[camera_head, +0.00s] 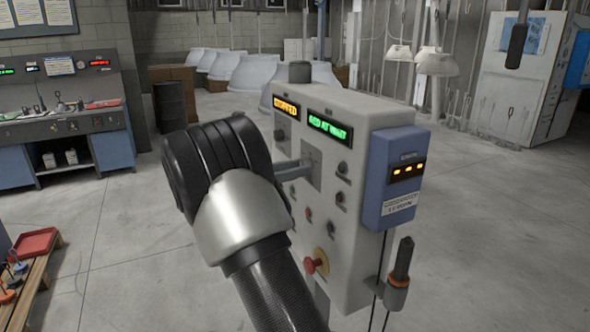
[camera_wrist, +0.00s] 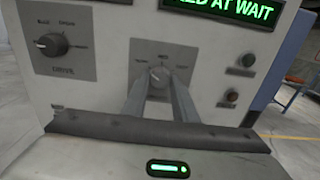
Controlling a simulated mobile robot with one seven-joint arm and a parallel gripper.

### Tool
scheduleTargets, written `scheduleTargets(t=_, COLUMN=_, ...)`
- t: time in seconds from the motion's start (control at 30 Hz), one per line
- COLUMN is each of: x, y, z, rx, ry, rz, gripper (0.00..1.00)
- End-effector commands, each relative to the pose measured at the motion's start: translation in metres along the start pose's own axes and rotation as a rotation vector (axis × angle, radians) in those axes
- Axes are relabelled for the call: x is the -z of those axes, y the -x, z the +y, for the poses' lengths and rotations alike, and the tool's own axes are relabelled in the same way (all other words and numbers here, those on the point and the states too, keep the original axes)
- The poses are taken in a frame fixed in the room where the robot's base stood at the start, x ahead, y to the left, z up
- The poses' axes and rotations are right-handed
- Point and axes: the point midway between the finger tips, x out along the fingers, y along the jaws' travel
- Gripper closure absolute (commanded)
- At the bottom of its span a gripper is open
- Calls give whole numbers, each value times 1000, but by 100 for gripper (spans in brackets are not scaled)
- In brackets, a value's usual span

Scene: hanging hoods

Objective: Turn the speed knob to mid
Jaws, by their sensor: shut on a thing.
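The speed knob (camera_wrist: 159,77) is a small round grey knob on a grey plate in the wrist view, with small labels around its top that are too blurred to read surely. My gripper (camera_wrist: 160,82) has its two fingers closed on the knob, one on each side. Which way the knob's pointer faces is hard to tell. In the head view my gripper (camera_head: 306,164) reaches the middle plate (camera_head: 312,178) of the control box, and the knob is hidden there by the fingers.
A black drive knob (camera_wrist: 52,45) sits left of the fingers. Small buttons (camera_wrist: 240,62) are to the right. The control box (camera_head: 350,245) carries lit displays (camera_head: 329,129), a red stop button (camera_head: 317,264) and a blue side unit (camera_head: 398,175). Open floor lies around it.

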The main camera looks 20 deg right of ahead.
Motion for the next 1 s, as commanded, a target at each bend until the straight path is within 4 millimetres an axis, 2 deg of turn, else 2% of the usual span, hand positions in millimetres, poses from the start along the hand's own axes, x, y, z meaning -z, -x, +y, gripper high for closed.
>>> scheduleTargets(t=0.23, x=1, y=0, z=0, rx=0, ry=-31, rz=0, gripper=97)
scheduleTargets(t=0.47, x=3, y=1, z=0, rx=-1, ry=-153, rz=2, gripper=97)
scheduleTargets(t=1.0, x=4, y=1, z=1, rx=-1, ry=-648, rz=2, gripper=97)
